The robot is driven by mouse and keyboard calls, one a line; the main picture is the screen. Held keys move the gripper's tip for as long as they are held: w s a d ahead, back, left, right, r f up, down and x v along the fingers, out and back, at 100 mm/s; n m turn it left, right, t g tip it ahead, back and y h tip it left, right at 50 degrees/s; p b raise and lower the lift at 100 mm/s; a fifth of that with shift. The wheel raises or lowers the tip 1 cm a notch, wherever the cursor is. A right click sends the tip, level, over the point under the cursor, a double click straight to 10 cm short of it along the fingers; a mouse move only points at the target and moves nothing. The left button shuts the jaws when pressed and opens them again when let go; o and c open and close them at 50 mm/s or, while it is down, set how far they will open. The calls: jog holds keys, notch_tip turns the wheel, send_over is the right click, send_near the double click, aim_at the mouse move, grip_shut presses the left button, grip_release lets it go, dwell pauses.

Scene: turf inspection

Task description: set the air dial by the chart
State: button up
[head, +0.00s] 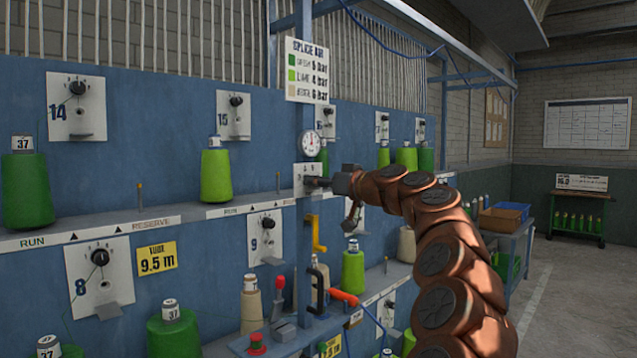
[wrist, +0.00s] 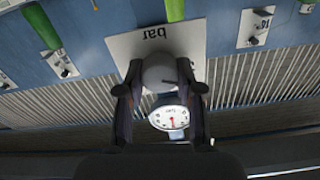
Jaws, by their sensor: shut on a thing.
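The splice air chart (head: 307,72) hangs on the blue post. It reads green 5 bar, lime 4 bar and beige 6 bar. A round white gauge (head: 311,143) is below it; its needle looks near upright, but its numbers are too small to read. Under the gauge is the air dial's pale plate (head: 301,176). My gripper (head: 326,184) is at this plate and hides most of the knob. In the upside-down wrist view, my gripper (wrist: 160,88) is shut on the grey air dial knob (wrist: 160,72), one finger on each side. The gauge (wrist: 170,117) shows between the fingers.
A green cone (head: 27,190) and a lime cone (head: 216,175) stand on the upper shelf. A beige cone (head: 251,308) and another lime cone (head: 353,272) are lower. A yellow handle (head: 318,236) and a red-tipped lever (head: 280,290) stick out below my gripper.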

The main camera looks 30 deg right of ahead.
jog(key=m+p, duration=0.1)
jog(key=m, duration=0.2)
jog(key=shift+m, duration=0.4)
jog(key=m+p, duration=0.2)
jog(key=m, duration=0.2)
jog(key=shift+r+m, duration=0.15)
jog(key=shift+m, duration=0.15)
jog(key=shift+d+f+m+p, duration=0.1)
jog(key=shift+f+m+p, duration=0.05)
jog(key=shift+m+p, duration=1.85)
jog(key=shift+f+m+p, duration=0.15)
jog(key=shift+m+p, duration=1.25)
jog(key=shift+m, duration=1.1)
jog(key=o, duration=1.2)
jog(key=shift+c, duration=0.2)
